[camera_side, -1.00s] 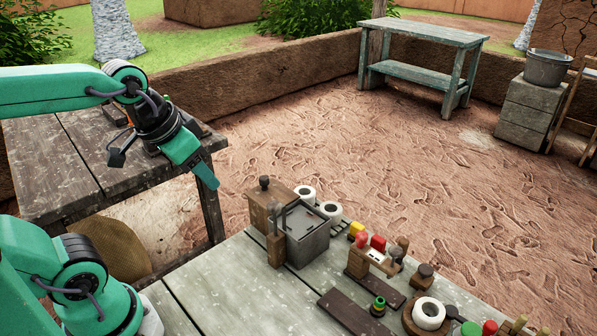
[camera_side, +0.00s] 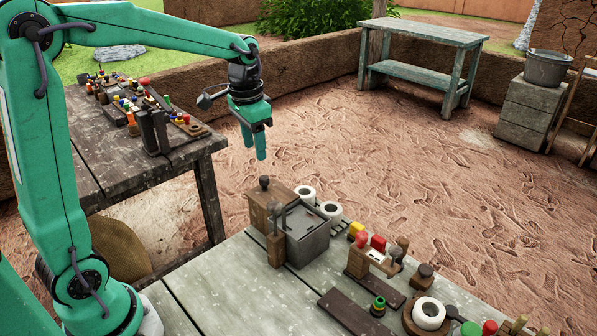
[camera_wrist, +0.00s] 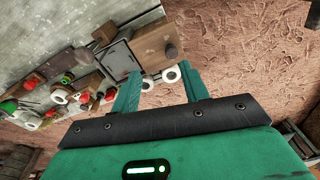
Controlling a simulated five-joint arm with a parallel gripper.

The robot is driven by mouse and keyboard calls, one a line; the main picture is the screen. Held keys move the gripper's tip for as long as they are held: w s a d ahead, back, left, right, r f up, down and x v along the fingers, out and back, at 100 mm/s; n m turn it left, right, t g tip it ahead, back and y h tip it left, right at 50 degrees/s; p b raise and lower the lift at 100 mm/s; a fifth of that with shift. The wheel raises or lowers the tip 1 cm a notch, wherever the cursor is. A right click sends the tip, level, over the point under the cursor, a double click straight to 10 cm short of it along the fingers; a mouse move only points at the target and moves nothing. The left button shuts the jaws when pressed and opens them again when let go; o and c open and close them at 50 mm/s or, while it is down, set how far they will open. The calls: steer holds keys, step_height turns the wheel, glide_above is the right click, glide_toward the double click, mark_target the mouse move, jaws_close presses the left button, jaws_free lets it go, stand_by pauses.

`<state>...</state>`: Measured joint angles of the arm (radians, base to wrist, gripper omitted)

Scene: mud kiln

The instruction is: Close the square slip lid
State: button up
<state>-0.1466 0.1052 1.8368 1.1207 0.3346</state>
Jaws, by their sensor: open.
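A grey square slip box (camera_side: 308,243) stands at the far left end of the near table, with its square grey lid (camera_side: 299,217) at the top. In the wrist view the square lid (camera_wrist: 117,59) lies left of my fingers. From these views I cannot tell how far the lid is shut. My gripper (camera_side: 254,149) is open and empty, pointing down, well above the box and slightly to its left. In the wrist view my gripper (camera_wrist: 160,80) shows its two green fingers apart with nothing between them.
A wooden block with a dark knob (camera_side: 264,184) stands directly beside the box. White rolls (camera_side: 306,194) are behind it. Several coloured pegs, wooden fixtures and a white ring (camera_side: 429,313) crowd the right. The table's left front planks (camera_side: 215,290) are bare.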

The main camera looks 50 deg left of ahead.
mark_target(263, 177)
steer(key=shift+g, duration=0.5)
steer(key=shift+w+a+f, duration=0.45)
steer(key=shift+w+f, duration=0.25)
steer(key=shift+w, duration=0.15)
steer(key=shift+w+a+f, duration=0.4)
steer(key=shift+w+f, duration=0.25)
steer(key=shift+w, duration=0.15)
steer(key=shift+f, duration=0.15)
steer(key=shift+f, duration=3.75)
jaws_close()
